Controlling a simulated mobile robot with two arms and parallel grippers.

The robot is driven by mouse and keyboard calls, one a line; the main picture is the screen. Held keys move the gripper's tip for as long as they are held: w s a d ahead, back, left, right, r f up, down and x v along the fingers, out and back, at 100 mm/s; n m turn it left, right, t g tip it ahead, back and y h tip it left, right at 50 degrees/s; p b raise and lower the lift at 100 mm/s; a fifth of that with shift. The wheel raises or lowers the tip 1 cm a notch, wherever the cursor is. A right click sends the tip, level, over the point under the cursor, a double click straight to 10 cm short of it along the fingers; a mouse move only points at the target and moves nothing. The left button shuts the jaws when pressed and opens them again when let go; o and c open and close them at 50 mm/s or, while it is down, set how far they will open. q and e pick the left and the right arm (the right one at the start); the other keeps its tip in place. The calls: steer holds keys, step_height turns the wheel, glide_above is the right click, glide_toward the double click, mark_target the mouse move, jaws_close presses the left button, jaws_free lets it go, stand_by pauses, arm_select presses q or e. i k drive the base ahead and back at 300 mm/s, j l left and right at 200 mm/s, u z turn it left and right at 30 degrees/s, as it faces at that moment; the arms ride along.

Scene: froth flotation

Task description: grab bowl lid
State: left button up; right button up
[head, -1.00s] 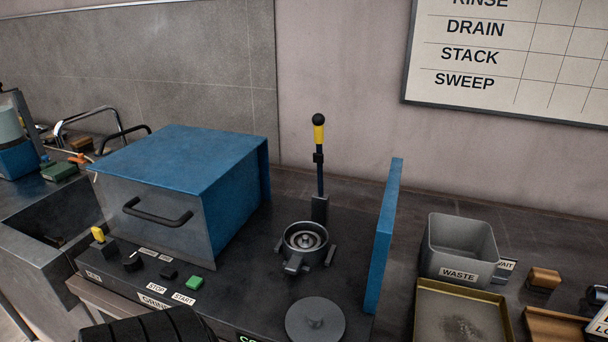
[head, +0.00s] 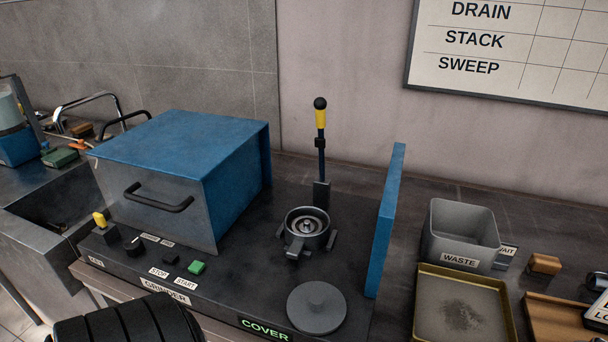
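A lever with a yellow and black grip (head: 320,118) stands upright behind the bowl. Neither of my grippers is in view. A black ribbed part at the bottom left seems to be one of my arms.
A blue housing (head: 185,140) with a black handle stands left of the bowl, and a blue upright panel (head: 384,220) right of it. The yellow switch and green start button (head: 197,267) are at the front. Farther right are a grey waste bin (head: 464,232) and a brass-rimmed tray (head: 417,290).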

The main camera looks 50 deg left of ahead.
mark_target(314, 308)
steer(key=i+u, duration=0.15)
steer(key=u, duration=1.35)
